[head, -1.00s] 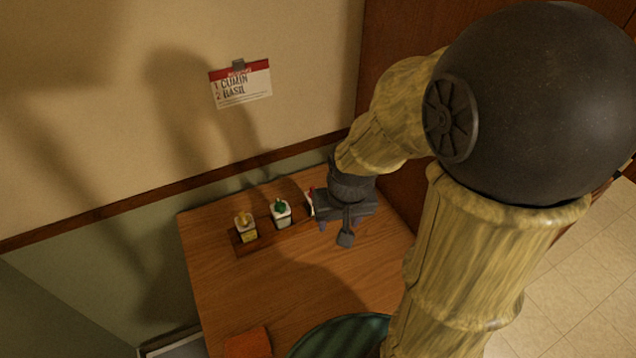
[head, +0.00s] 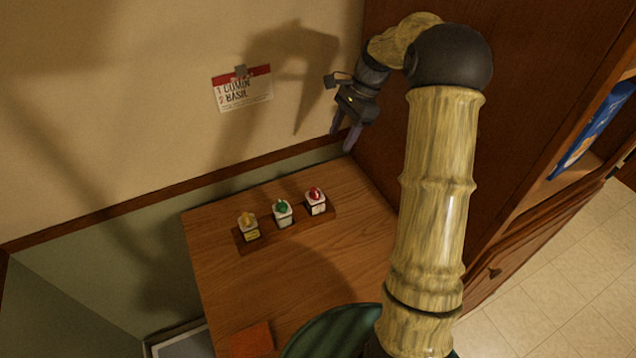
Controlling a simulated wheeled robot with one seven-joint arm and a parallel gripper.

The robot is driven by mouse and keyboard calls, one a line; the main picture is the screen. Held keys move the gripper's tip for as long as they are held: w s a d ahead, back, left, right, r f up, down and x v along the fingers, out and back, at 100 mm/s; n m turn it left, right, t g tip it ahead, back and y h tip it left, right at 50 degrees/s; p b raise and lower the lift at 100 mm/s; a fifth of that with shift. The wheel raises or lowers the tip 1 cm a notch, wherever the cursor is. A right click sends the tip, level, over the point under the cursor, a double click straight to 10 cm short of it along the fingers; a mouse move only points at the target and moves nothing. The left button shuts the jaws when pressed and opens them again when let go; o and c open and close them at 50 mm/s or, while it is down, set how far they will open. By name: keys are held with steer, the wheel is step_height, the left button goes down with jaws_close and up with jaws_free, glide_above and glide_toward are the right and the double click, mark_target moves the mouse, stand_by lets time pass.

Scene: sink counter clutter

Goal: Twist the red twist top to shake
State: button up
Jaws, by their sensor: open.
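The red twist top (head: 315,193) sits on a small white-and-dark shaker (head: 316,207) at the right end of a wooden rack (head: 268,231) on the table. The shaker stands upright. My gripper (head: 341,144) is above and to the right of the red top, clear of it. Its two fingers are apart and point down, with nothing between them. A shaker with a green top (head: 282,205) stands in the middle of the rack, and one with a yellow top (head: 246,219) stands at the left end.
The wooden table (head: 290,275) is clear in front of the rack. An orange square (head: 251,340) and a dark green round thing (head: 335,335) are at its near edge. A brown cabinet (head: 385,120) rises at the right.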

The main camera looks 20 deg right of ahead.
mark_target(316, 190)
steer(key=shift+f, duration=0.1)
steer(key=p+x, duration=0.5)
steer(key=x, duration=1.2)
steer(key=shift+s+f, duration=0.1)
steer(key=shift+f, duration=0.05)
steer(key=c, duration=1)
